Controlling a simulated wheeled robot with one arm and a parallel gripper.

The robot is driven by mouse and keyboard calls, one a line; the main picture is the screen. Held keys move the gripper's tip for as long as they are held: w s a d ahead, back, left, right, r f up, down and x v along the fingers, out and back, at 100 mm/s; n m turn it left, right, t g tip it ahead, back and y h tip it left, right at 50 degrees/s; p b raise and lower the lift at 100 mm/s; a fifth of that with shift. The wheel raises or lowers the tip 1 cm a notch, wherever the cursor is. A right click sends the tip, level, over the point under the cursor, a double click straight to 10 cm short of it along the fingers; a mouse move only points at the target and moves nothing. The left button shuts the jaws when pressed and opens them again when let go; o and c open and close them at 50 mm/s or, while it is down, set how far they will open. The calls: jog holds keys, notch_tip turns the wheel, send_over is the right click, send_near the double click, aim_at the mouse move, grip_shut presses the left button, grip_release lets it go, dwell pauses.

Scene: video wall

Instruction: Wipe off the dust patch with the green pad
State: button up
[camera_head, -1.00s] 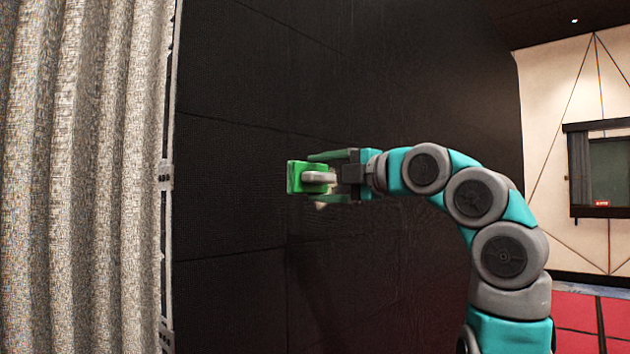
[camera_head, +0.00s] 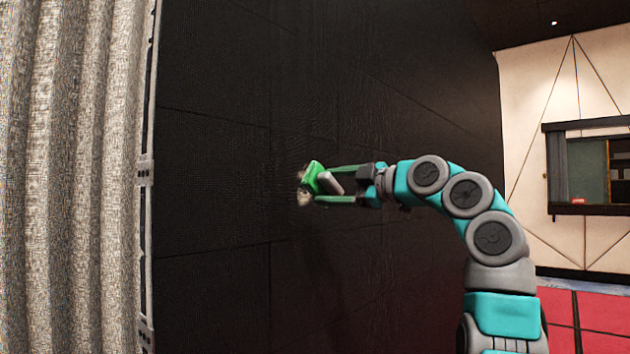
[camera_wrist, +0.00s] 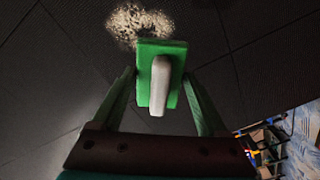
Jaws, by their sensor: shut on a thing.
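The green pad (camera_head: 313,177) has a light grey handle. My gripper (camera_head: 328,184) is shut on it, with one finger on either side of the handle in the wrist view (camera_wrist: 158,78). The pad is tilted in the head view, close to the black wall; I cannot tell whether it touches. The dust patch (camera_wrist: 138,22) is a speckled beige smear on the wall, just beyond the pad's upper edge in the wrist view. In the head view the dust patch (camera_head: 304,197) shows at the pad's left side, partly hidden behind it.
The black panelled video wall (camera_head: 215,210) fills the middle. A grey pleated curtain (camera_head: 70,180) hangs at the left. A pale wall with a dark-framed window (camera_head: 590,170) and red flooring (camera_head: 585,310) lie at the right. Other equipment (camera_wrist: 262,140) shows at the wrist view's lower right.

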aim_at(303, 190)
jog(key=shift+w+d+f+m, duration=0.4)
jog(key=shift+w+d+m, duration=0.25)
jog(key=shift+w+m, duration=0.2)
jog(key=shift+w+f, duration=0.1)
jog(key=shift+w, duration=0.15)
jog(key=shift+p+x, duration=0.5)
jog(key=shift+x, duration=0.65)
jog(key=shift+p+x, duration=0.6)
jog(key=shift+x, duration=1.15)
jog(key=shift+p+x, duration=0.8)
jog(key=shift+x, duration=0.2)
jog(key=shift+w+d, duration=0.1)
jog(key=shift+w+d+r+p, duration=0.2)
jog(key=shift+w+d+p, duration=0.2)
jog(key=shift+p, duration=0.45)
jog(key=shift+w+d+f+p, duration=0.1)
jog(key=shift+w+d+p, duration=0.25)
jog(key=shift+w+p, duration=0.15)
jog(key=shift+w+d+f+p, duration=0.1)
jog(key=shift+w+d+p, duration=0.3)
jog(key=shift+w, duration=0.2)
